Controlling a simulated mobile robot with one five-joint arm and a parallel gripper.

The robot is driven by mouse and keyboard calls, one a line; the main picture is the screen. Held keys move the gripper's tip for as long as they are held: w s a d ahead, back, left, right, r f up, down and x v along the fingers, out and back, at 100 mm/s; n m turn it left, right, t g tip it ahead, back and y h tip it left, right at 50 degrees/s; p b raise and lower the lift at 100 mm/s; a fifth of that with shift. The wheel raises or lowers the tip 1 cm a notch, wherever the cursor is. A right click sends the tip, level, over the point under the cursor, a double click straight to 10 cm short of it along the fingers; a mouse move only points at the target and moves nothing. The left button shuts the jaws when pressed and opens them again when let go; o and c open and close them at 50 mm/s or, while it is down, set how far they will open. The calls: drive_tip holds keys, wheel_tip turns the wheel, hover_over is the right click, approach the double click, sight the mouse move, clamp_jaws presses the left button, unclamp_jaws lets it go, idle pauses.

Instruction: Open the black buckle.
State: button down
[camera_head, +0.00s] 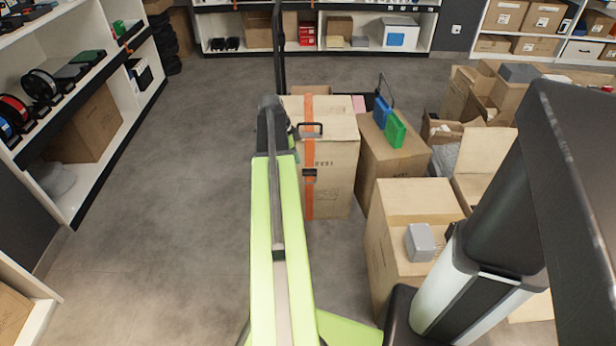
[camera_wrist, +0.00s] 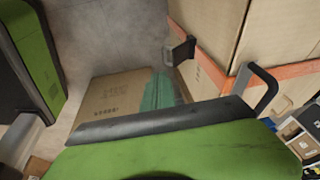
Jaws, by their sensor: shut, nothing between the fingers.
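A tall brown carton (camera_head: 337,185) stands upright with an orange strap (camera_head: 309,205) around it. The black buckle (camera_head: 309,173) sits on the strap, on the front face, below a black handle (camera_head: 310,128) near the top edge. In the wrist view the black buckle (camera_wrist: 182,50) stands out from the strap, and the handle (camera_wrist: 262,90) is to the right. My gripper (camera_head: 286,132) is beside the carton's upper left edge, left of the handle and above the buckle. Its teal fingertips (camera_wrist: 160,91) are shut and empty, apart from the buckle. My arm's green cover hides part of the wrist view.
Another carton (camera_head: 385,160) stands to the right, with blue (camera_head: 381,111) and green (camera_head: 395,129) boxes on it. A lower carton (camera_head: 420,200) carries a grey item (camera_head: 420,242). Shelves (camera_head: 75,190) line the left. The floor (camera_head: 180,180) between is clear.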

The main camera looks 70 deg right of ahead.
drive_tip(key=s+d, duration=0.1)
drive_tip(key=s, duration=0.1)
drive_tip(key=b, duration=1.4)
approach(311, 183)
drive_tip(key=shift+m, duration=0.3)
drive_tip(key=x, duration=0.6)
drive_tip(key=shift+s+f, duration=0.1)
drive_tip(key=shift+f, duration=0.05)
drive_tip(key=shift+p, duration=0.3)
